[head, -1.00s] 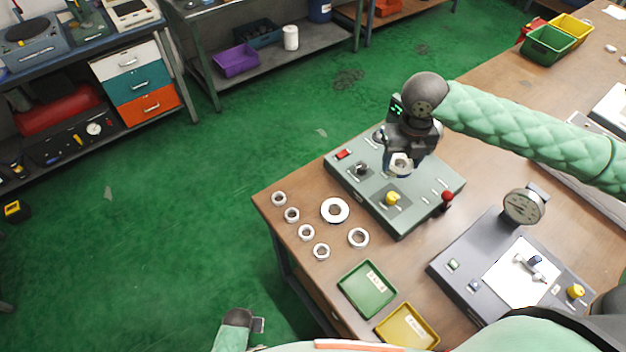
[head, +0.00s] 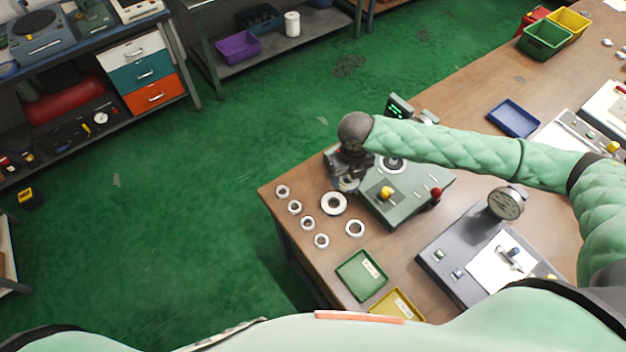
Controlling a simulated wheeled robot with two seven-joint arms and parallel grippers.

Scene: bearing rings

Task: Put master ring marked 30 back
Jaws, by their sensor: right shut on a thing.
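My right gripper (head: 347,178) is shut on a metal ring (head: 348,185), which is partly hidden by the fingers. It holds the ring over the near left edge of the green-grey gauge device (head: 405,205), just behind a large ring (head: 333,203) on the table. No number can be read on any ring, so I cannot tell from markings which is 30. My left gripper is out of view.
A green tray (head: 346,283) and a yellow tray (head: 392,304) lie at the front of the wooden table (head: 300,233). A grey device with a dial gauge (head: 506,203) stands to the right. A blue tray (head: 513,118) lies farther back. The table's left edge drops to green floor.

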